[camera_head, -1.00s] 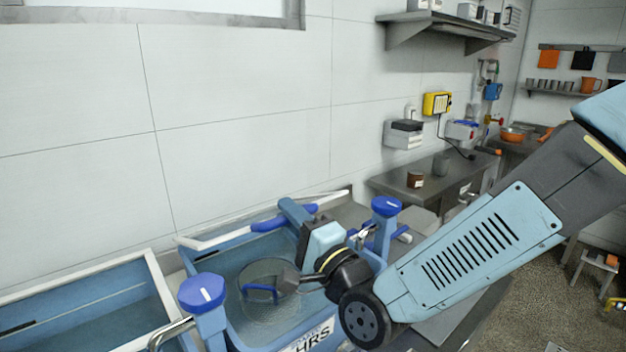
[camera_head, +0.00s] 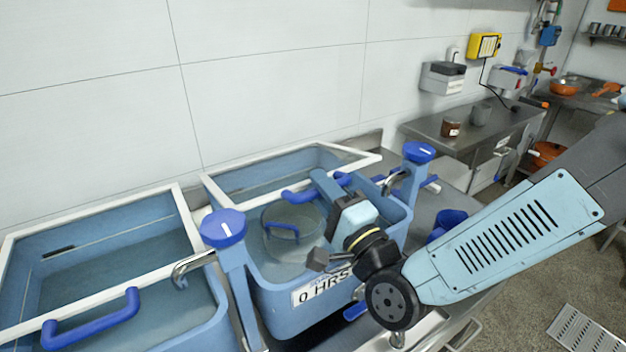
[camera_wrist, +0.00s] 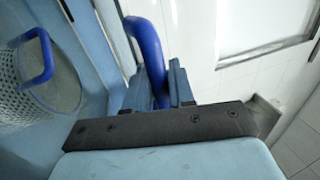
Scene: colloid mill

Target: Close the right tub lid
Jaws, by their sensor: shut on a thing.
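The right tub (camera_head: 285,310) is a blue basin with water and a round mesh basket (camera_head: 292,232). Its lid (camera_head: 250,165), a white-framed panel with a blue handle (camera_head: 300,195), stands tilted up at the back, partly open. My gripper (camera_head: 322,180) is at the lid's handle, above the tub. In the wrist view, the blue handle (camera_wrist: 147,45) passes between my gripper's fingers (camera_wrist: 160,90), which are shut on it. My wrist hides part of the tub's right side and front.
Posts with blue knobs (camera_head: 222,228) (camera_head: 419,152) flank the right tub. The wall is close behind. A steel counter (camera_head: 490,135) with small jars is at the back right.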

